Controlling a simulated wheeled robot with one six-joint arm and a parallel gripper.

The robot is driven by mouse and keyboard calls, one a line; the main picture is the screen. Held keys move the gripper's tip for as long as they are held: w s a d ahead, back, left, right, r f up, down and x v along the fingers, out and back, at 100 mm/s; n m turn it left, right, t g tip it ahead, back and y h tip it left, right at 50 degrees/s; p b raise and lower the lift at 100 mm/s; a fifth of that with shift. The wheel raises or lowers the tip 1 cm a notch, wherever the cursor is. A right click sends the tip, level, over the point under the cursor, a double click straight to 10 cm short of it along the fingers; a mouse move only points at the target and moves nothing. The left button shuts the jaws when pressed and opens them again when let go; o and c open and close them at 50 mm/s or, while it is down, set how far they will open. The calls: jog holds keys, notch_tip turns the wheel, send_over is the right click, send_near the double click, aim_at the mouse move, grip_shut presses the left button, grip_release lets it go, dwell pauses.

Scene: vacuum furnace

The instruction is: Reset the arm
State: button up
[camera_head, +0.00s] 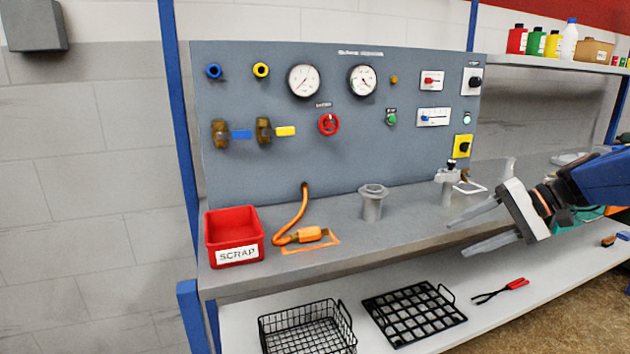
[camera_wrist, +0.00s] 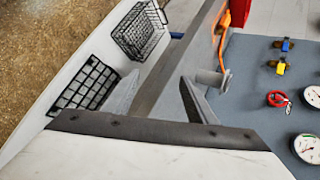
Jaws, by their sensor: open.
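My gripper (camera_head: 478,229) is at the right of the head view, in front of the bench's right part, with its two grey fingers spread apart and pointing left. Nothing is between the fingers. In the wrist view my gripper (camera_wrist: 160,95) is also open and empty, with the bench edge and lower shelf behind it. The arm comes in from the right edge of the head view.
A grey panel (camera_head: 290,165) with gauges, valves and switches stands behind the bench (camera_head: 340,243). On the bench are a red SCRAP bin (camera_head: 233,228), an orange connector (camera_head: 309,234) and a grey flanged post (camera_head: 372,206). A wire basket (camera_head: 308,330) and rack (camera_head: 414,312) lie below.

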jog(key=s+a+f+n+g+h, duration=0.15)
jog(key=s+a+f+h, duration=0.4)
jog(key=s, duration=0.55)
jog(key=s+f+n+t+h, duration=0.2)
jog(key=s+f+n+h, duration=0.2)
jog(key=s+f, duration=0.3)
jog(key=shift+s+t, duration=0.35)
jog(key=shift+s, duration=1.95)
